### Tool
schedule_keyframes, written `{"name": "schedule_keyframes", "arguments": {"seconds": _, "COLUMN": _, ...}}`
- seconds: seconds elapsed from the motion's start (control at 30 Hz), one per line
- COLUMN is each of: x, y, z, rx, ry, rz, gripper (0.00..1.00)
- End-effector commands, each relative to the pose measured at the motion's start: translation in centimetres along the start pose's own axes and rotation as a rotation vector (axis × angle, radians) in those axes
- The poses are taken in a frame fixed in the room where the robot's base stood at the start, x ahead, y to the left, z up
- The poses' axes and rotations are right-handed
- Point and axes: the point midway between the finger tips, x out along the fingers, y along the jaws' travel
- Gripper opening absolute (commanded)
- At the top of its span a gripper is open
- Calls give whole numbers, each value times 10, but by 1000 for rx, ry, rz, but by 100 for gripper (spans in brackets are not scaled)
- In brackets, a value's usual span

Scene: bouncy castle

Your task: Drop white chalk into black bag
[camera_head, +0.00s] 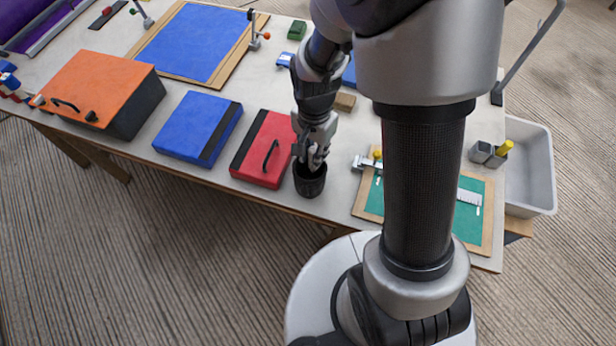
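A small round black container (309,184), which looks like the black bag, stands on the table near its front edge, right of the red case. My gripper (314,164) points down at it, with its fingertips at or just inside the container's opening. The fingers look close together, but I cannot make out whether they are shut or hold anything. I cannot see any white chalk; the gripper and the container's wall hide the inside of the container.
A red case (263,150), a blue case (198,128) and an orange box (97,88) stand left of the container. A green board (466,222) with a ruler lies right. A grey tub (530,165) is beyond the right edge. My arm hides part of the table.

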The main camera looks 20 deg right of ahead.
Motion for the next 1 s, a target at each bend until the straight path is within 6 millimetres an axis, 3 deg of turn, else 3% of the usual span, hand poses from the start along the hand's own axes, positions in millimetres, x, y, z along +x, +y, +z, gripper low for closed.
{"name": "schedule_keyframes", "arguments": {"seconds": 0.3, "x": 0, "y": 0, "z": 0, "rx": 0, "ry": 0, "rz": 0, "gripper": 42}}
{"name": "schedule_keyframes", "arguments": {"seconds": 0.67, "x": -3, "y": 0, "z": 0, "rx": 0, "ry": 1, "rz": -1, "gripper": 42}}
{"name": "schedule_keyframes", "arguments": {"seconds": 0.77, "x": -14, "y": -1, "z": -1, "rx": 0, "ry": 3, "rz": -4, "gripper": 42}}
{"name": "schedule_keyframes", "arguments": {"seconds": 1.0, "x": -64, "y": -2, "z": -1, "rx": 0, "ry": 5, "rz": -7, "gripper": 42}}
